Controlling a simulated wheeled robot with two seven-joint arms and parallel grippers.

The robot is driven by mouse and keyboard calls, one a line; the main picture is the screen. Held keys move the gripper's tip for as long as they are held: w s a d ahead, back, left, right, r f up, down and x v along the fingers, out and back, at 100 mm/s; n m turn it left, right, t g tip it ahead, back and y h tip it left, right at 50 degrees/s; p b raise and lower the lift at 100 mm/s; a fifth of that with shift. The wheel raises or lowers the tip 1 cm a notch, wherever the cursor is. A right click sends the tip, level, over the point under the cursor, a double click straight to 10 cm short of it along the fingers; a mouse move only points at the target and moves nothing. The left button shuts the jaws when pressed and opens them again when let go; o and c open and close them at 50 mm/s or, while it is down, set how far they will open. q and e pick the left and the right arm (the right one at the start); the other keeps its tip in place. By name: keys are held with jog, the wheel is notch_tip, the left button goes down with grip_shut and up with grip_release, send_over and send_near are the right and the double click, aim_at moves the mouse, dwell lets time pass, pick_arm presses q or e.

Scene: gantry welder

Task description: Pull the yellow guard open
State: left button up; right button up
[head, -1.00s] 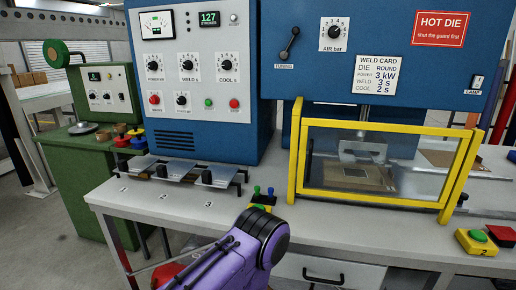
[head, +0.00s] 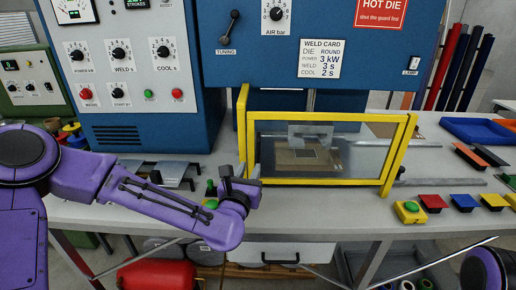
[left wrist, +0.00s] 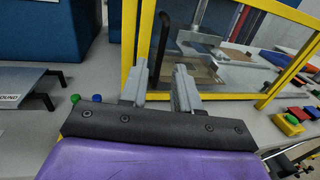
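The yellow guard (head: 320,182) is a yellow-framed clear panel standing upright at the front of the blue welder, across the die area. In the left wrist view, its yellow post (left wrist: 145,28) rises just ahead of my gripper, and a black upright handle (left wrist: 163,42) stands beside the post. My left gripper (head: 244,180) is at the guard's lower left corner. Its two fingers (left wrist: 160,78) are apart, with the handle's lower end in line with the gap. I cannot tell whether they touch it. My right gripper is not in view.
A green button on a yellow box (head: 409,212) sits on the bench right of the guard, beside red, blue and yellow blocks. A blue tray (head: 478,131) lies at the far right. Metal plates on stands (head: 165,171) are behind my left arm.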

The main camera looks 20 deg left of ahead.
aim_at(258, 153)
pick_arm(q)
jog(key=w+p, duration=0.1)
jog(key=w, duration=0.2)
jog(key=w+p, duration=0.1)
jog(key=w, duration=0.2)
jog(key=w+p, duration=0.2)
jog(key=w, duration=0.1)
jog(key=shift+w+a, duration=0.25)
jog(key=shift+w, duration=0.1)
jog(key=shift+w+f, duration=0.1)
jog(key=shift+w, duration=0.2)
grip_shut()
